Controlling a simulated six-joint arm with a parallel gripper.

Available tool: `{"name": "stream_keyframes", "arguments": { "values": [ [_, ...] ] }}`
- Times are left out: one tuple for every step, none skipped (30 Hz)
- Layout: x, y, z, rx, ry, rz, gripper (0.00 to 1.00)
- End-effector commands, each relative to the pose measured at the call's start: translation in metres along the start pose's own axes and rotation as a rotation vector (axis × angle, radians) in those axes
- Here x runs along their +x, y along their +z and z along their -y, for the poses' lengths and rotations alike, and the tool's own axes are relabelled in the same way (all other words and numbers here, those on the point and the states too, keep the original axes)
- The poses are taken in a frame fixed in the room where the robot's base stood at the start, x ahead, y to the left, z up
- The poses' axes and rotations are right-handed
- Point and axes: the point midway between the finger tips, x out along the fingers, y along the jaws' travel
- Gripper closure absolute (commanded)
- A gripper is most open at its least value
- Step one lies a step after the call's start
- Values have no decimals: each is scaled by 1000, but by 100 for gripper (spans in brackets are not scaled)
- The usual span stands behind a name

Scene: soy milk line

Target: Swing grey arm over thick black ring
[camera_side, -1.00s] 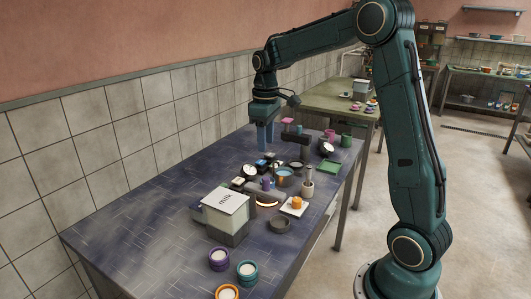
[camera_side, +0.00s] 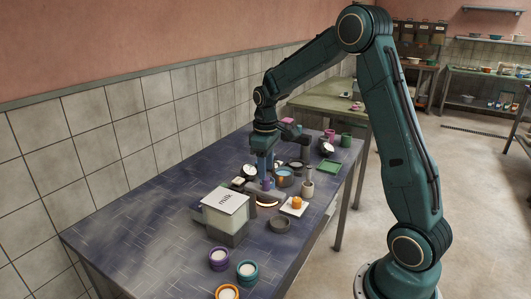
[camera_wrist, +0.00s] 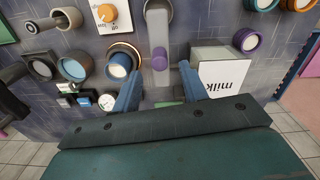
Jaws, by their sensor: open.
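My gripper (camera_side: 265,180) points straight down over the middle of the table, low among the parts. In the wrist view its two blue fingers stand apart (camera_wrist: 160,86). In the side view the purple knob (camera_side: 267,185) is partly hidden by the fingers. The thick black ring (camera_side: 280,231) lies on the table to the right of the milk box; in the wrist view a dark ring is cut off at the top edge.
The white-topped milk box (camera_side: 226,203) stands close to the left of my gripper. A white plate with an orange dial (camera_side: 297,203) and a blue cup (camera_side: 284,178) are to the right. Purple, teal and orange pots line the front. The table's left part is clear.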

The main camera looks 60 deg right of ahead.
Motion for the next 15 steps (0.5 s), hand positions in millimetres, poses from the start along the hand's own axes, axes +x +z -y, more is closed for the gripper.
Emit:
{"name": "stream_keyframes", "arguments": {
  "values": [
    [8, 0, 0, 0, -2, 3, 57],
    [13, 0, 0, 0, -2, 2, 57],
    [19, 0, 0, 0, -2, 4, 57],
    [23, 0, 0, 0, -2, 3, 57],
    [26, 0, 0, 0, -2, 2, 57],
    [31, 0, 0, 0, -2, 2, 57],
    [34, 0, 0, 0, -1, 2, 57],
    [37, 0, 0, 0, -1, 2, 57],
    [41, 0, 0, 0, -1, 2, 57],
    [43, 0, 0, 0, -1, 1, 57],
    [45, 0, 0, 0, -1, 1, 57],
    [47, 0, 0, 0, -1, 1, 57],
    [49, 0, 0, 0, -1, 1, 57],
    [50, 0, 0, 0, -1, 1, 57],
    [51, 0, 0, 0, -1, 1, 57]
  ]
}}
